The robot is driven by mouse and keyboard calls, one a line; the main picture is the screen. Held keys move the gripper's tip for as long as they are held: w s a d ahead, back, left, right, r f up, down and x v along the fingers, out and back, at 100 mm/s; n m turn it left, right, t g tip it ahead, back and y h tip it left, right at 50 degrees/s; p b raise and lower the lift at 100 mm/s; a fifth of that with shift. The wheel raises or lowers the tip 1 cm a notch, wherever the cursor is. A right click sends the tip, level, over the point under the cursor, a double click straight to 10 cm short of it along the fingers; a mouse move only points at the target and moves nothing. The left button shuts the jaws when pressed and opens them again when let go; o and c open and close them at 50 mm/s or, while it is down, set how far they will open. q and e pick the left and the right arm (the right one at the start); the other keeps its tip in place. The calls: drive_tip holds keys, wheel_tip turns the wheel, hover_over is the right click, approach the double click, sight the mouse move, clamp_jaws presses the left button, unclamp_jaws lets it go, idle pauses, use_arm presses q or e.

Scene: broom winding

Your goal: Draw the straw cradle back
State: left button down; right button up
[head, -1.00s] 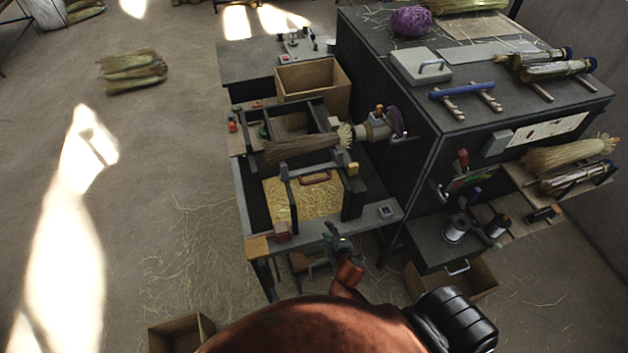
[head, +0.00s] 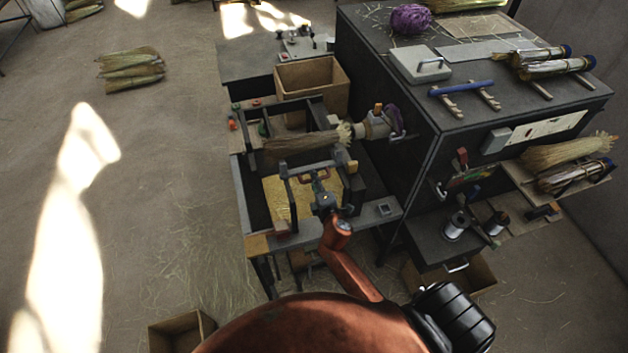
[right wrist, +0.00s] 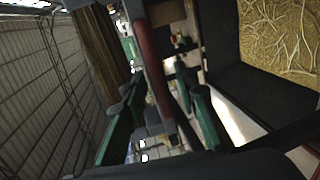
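The straw cradle is a dark frame with grey side posts (head: 287,192), set over a bed of yellow straw (head: 275,203) on the bench. Its red handle (head: 304,180) is at the front and partly hidden by my right gripper (head: 321,182). The right wrist view shows the red handle (right wrist: 152,70) running between the green fingers of my right gripper (right wrist: 165,110). The fingers stand apart on either side of it, with gaps visible. A straw bundle (head: 292,144) lies behind the cradle, its end at the winding head (head: 374,126). My left gripper is out of view.
The dark cabinet (head: 400,75) closes off the right side. A shelf with wire spools (head: 456,228) juts out at the lower right. Another box (head: 180,335) is on the floor; the floor to the left is mostly clear.

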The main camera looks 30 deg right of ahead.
clamp_jaws()
idle(0.4)
idle(0.4)
